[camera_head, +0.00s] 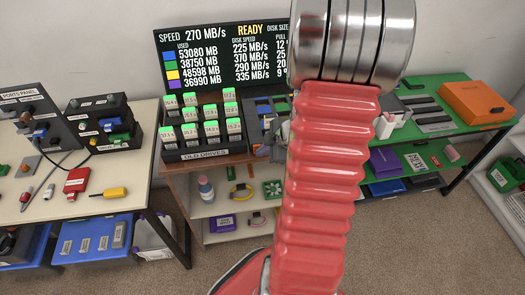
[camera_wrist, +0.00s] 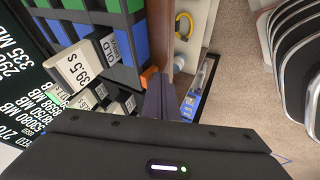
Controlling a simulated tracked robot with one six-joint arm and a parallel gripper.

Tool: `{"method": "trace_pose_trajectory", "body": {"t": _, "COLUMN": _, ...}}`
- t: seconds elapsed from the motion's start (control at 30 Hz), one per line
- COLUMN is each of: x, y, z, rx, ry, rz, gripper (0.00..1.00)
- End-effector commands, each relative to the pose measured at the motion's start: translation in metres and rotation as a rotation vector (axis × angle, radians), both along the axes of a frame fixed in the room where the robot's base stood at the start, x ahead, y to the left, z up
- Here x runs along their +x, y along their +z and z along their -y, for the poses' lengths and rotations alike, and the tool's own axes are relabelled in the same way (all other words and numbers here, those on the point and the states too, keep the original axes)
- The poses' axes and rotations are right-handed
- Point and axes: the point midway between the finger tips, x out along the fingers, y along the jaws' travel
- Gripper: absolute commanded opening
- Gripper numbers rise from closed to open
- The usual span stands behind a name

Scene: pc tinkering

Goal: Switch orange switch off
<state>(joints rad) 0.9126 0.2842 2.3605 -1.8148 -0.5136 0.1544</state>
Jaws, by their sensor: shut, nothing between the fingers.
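In the wrist view, my gripper (camera_wrist: 166,88) has its dark fingers pressed together, with nothing between them. A small orange piece (camera_wrist: 150,72), which looks like the orange switch, shows just beside the fingertips. It is at the edge of the rack of blue and green drives. Whether the fingers touch it, and which way it is set, I cannot tell. In the head view my red arm covers most of this area. Only a grey bit of my gripper shows left of the arm, and I cannot make out the switch there.
The old drives rack (camera_head: 205,150) with green-topped drives stands left of my arm. Behind it is the display board (camera_head: 215,65), reading READY. An orange box (camera_head: 477,102) lies on the green table at right. A table with tools (camera_head: 125,165) is at left.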

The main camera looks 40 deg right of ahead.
Motion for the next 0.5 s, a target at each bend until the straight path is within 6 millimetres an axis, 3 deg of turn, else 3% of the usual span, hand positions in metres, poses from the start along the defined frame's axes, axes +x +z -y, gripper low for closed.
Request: {"method": "trace_pose_trajectory", "body": {"t": 0.5, "x": 0.0032, "y": -0.0009, "z": 0.0018, "rx": -0.001, "ry": 0.000, "rz": 0.002, "gripper": 0.00}}
